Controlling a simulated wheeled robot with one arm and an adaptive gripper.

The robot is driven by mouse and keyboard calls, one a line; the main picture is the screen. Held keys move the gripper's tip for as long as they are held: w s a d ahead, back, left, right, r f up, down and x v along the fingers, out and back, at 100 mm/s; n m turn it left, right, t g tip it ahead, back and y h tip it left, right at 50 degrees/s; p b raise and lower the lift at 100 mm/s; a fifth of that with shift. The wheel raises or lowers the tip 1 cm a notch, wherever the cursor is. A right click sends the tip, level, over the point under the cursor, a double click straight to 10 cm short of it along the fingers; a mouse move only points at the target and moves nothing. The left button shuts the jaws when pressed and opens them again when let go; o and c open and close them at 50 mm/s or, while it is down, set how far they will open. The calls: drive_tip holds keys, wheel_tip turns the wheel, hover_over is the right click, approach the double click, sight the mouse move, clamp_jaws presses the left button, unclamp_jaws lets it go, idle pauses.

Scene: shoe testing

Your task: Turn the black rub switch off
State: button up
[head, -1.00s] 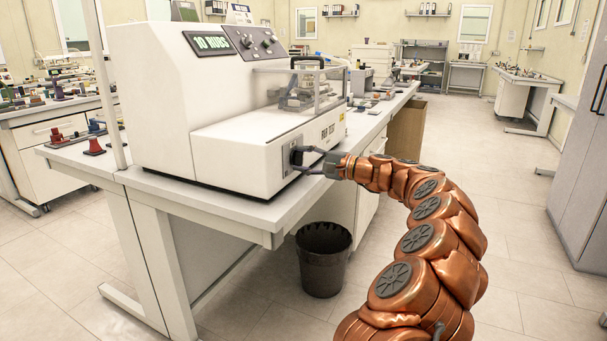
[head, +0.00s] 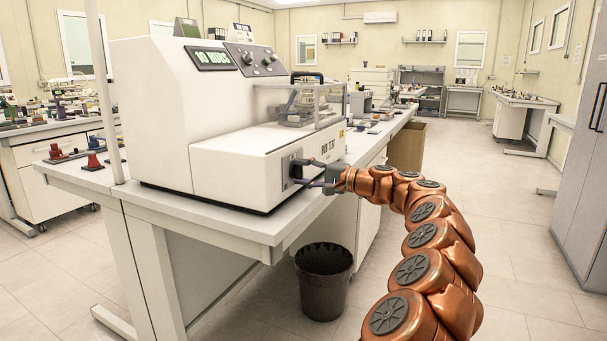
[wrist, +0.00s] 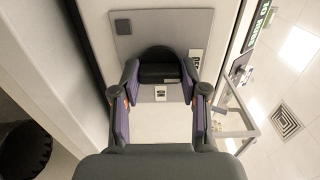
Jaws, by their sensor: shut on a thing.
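The black rub switch (head: 297,171) sits on a grey plate on the front end of the white rub machine (head: 239,167). It also shows in the wrist view (wrist: 159,72), as a dark rounded block on the plate. My gripper (head: 307,173) reaches it from the right, with one finger above and one below it. In the wrist view, the fingers of my gripper (wrist: 160,80) stand on both sides of the switch and are shut on it. Their exact contact is small and partly hidden. The display (head: 212,57) on the machine is lit, its text blurred.
The machine stands on a white table (head: 240,228) whose front edge is below my gripper. A dark bin (head: 324,290) is on the floor under it. A clear guard (head: 300,105) covers the machine's top. A grey cabinet (head: 583,170) stands at right; the floor between is free.

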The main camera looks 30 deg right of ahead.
drive_tip(key=o, duration=1.1)
drive_tip(key=shift+o, duration=0.2)
drive_tip(key=v, duration=1.2)
drive_tip(key=shift+f, duration=0.1)
